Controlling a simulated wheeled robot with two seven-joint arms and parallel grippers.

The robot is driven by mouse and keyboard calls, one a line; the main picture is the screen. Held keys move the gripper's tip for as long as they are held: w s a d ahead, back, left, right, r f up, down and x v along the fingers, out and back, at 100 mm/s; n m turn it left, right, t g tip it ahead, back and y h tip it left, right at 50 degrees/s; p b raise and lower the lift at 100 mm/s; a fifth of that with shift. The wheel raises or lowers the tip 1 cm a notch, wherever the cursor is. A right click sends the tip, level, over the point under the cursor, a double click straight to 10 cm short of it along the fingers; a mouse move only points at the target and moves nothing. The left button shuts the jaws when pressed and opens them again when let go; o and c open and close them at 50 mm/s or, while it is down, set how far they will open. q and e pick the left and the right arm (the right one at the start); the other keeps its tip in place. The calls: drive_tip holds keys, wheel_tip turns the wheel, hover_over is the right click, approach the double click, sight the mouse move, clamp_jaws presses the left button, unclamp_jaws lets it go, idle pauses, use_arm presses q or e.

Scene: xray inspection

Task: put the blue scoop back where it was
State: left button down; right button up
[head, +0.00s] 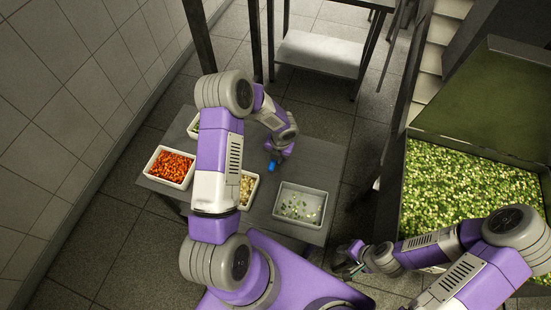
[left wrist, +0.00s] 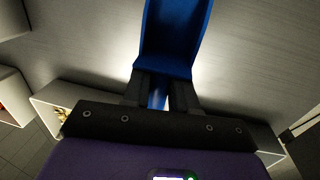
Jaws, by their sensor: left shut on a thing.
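The blue scoop (head: 271,166) is over the grey table (head: 318,160) in the head view, small and partly covered by my left arm. In the left wrist view the scoop (left wrist: 178,35) is large, with its handle between the two dark fingers. My left gripper (left wrist: 155,97) is shut on that handle. The scoop's body extends beyond the fingertips, over a plain grey surface. Whether it touches the surface cannot be told. My right gripper (head: 347,260) is empty, its dark fingers apart, to the right of the table's near end.
On the table are white trays: one of orange pieces (head: 153,175), one of pale pieces (head: 253,191), one with a few green bits (head: 300,223) and another partly hidden (head: 191,129). A large bin of green pieces (head: 465,190) stands at right. The table's back right is clear.

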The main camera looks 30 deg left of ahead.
use_arm(q)
drive_tip(key=shift+f, duration=0.85)
drive_tip(key=shift+f, duration=0.1)
drive_tip(key=c, duration=0.9)
unclamp_jaws()
drive_tip(key=shift+r, duration=0.2)
wheel_tip(320, 180, up, 12)
drive_tip(key=d+p, duration=0.1)
drive_tip(key=p, duration=0.1)
drive_tip(key=shift+w+d, duration=0.2)
drive_tip(key=shift+d, duration=0.2)
drive_tip(key=shift+f, duration=0.1)
